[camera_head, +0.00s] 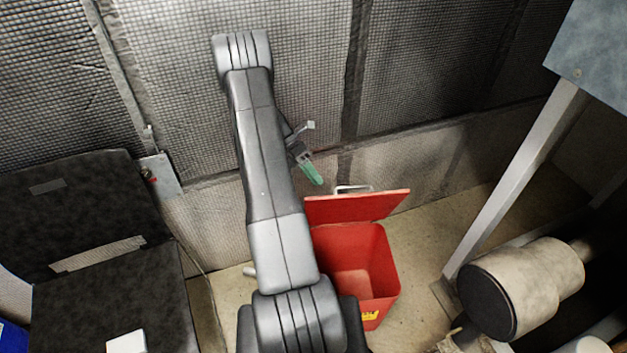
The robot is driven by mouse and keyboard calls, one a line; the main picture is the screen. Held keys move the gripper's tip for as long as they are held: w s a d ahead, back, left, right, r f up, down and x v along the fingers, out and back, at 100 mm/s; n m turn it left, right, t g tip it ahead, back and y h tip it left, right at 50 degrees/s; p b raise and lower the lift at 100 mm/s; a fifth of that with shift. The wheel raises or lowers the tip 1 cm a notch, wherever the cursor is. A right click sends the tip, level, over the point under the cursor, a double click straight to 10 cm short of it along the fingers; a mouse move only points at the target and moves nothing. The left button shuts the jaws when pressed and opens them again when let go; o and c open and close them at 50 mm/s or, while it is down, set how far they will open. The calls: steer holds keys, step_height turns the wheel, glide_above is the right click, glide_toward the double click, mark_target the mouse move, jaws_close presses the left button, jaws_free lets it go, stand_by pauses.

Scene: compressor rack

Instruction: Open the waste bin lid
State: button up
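The red waste bin (384,262) stands on the floor right of my arm. Its red lid (358,207) is raised at the back, and the bin's mouth is uncovered, showing an empty-looking inside. A pale metal handle (352,189) shows at the lid's upper edge. My gripper (313,174) is above and left of the lid, with a green fingertip pointing down toward it. A gap shows between the fingertip and the handle in the picture. My arm hides part of the gripper and the bin's left side, so I cannot tell how far the fingers are apart.
A dark chair (110,285) stands at the left. Mesh-covered wall panels (425,75) rise behind the bin. A metal post (515,185) and a beige cylindrical machine part (545,280) stand at the right. Some bare floor (425,240) lies between bin and post.

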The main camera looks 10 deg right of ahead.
step_height(320, 180, up, 8)
steer(key=shift+r, duration=0.15)
